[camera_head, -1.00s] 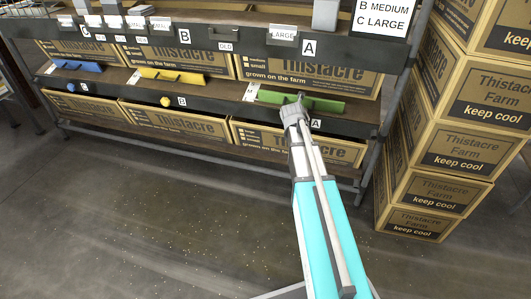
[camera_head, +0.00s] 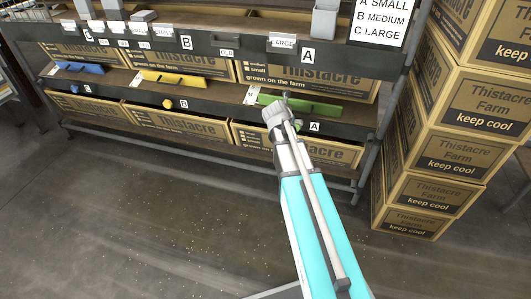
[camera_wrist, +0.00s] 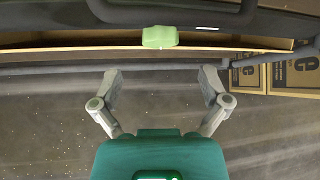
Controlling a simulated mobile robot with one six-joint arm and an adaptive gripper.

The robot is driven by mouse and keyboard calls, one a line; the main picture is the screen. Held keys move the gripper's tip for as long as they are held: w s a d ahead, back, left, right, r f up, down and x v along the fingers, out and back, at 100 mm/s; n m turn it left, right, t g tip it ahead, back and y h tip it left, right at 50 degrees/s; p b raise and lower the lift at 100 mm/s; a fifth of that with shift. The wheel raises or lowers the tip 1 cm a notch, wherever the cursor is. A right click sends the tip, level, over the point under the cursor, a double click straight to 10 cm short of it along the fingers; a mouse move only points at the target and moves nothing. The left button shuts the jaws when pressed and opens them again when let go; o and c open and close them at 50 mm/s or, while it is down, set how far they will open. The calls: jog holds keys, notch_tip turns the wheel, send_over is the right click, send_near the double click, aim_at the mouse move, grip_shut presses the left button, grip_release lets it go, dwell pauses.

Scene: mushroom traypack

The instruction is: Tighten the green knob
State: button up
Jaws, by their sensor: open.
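The green knob (camera_wrist: 160,37) shows in the wrist view on the dark front edge of the shelf, top centre. In the head view the knob is mostly hidden behind my gripper. My gripper (camera_wrist: 160,75) is open and empty, its two fingers spread wide. The knob lies beyond the fingertips, roughly midway between them, and nothing touches it. In the head view my gripper (camera_head: 279,108) is in front of the lower shelf edge, just left of the lower A label (camera_head: 314,127).
A green bar (camera_head: 325,110) lies on the shelf above the knob. A yellow knob (camera_head: 168,103) and a blue knob (camera_head: 73,88) sit further left on the same edge. Thistacre cartons (camera_head: 262,134) fill the shelves. Stacked boxes (camera_head: 418,190) stand right. The floor in front is clear.

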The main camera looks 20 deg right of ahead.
jog(key=p+v, duration=0.4)
jog(key=v, duration=0.3)
jog(key=s+a+m+g+y+p, duration=0.2)
jog(key=s+a+m, duration=0.4)
jog(key=m, duration=0.6)
jog(key=s+a+f+m+g+y+p, duration=0.1)
jog(key=s+a+m+g+y+p, duration=0.1)
jog(key=s+a+m, duration=0.4)
jog(key=shift+s+a+m+g+y, duration=0.2)
jog(key=shift+s+m+g+y, duration=0.9)
jog(key=shift+m, duration=2.5)
jog(key=shift+s+f+t+h, duration=0.1)
jog(key=shift+s+t+h, duration=0.3)
jog(key=shift+s+t, duration=0.1)
jog(key=shift+w, duration=0.1)
